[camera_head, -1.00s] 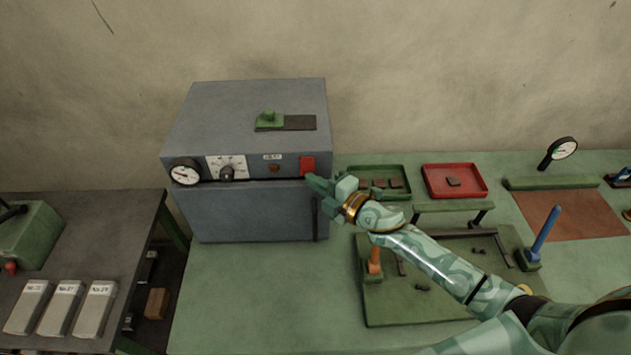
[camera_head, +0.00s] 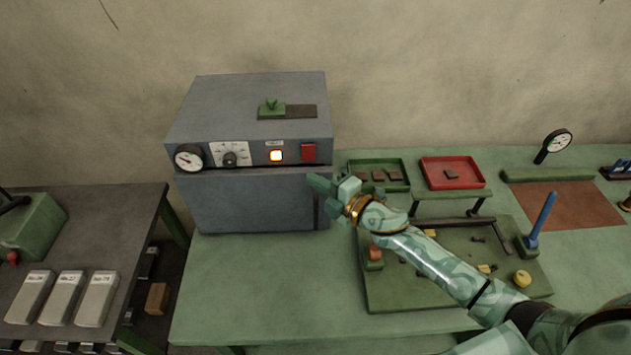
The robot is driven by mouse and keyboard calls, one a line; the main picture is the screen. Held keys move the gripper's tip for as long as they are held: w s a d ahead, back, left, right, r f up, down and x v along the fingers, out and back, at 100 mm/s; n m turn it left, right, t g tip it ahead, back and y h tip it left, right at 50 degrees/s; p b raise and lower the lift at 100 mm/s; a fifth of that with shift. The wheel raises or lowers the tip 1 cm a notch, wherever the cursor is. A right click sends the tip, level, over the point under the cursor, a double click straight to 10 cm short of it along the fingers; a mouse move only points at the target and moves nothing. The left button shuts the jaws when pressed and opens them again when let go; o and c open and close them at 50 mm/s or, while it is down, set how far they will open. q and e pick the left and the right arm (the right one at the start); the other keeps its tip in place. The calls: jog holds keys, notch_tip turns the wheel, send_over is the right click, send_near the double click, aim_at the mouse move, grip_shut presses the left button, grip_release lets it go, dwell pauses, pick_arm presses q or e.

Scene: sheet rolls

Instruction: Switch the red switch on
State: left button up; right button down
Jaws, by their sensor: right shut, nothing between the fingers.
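The red switch (camera_head: 309,153) is on the front panel of a grey box (camera_head: 250,200), at its upper right. An indicator lamp (camera_head: 277,155) just left of the switch glows orange-white. My right gripper (camera_head: 318,185) is shut and empty, a little below the switch and in front of the box's right edge. It looks apart from the switch. My left gripper is not in view.
The box's panel also has a gauge (camera_head: 188,158) and a knob (camera_head: 230,159). Right of it are a green tray (camera_head: 379,188), a red tray (camera_head: 482,180) and a green fixture board (camera_head: 400,299). The green bench front left is clear.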

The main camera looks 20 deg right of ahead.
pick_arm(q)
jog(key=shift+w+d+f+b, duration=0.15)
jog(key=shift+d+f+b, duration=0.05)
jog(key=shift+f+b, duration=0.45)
pick_arm(e)
jog(key=f+v, duration=0.1)
jog(key=v, duration=0.8)
jog(key=shift+d+f, duration=0.25)
jog(key=shift+d, duration=0.15)
jog(key=shift+s, duration=0.15)
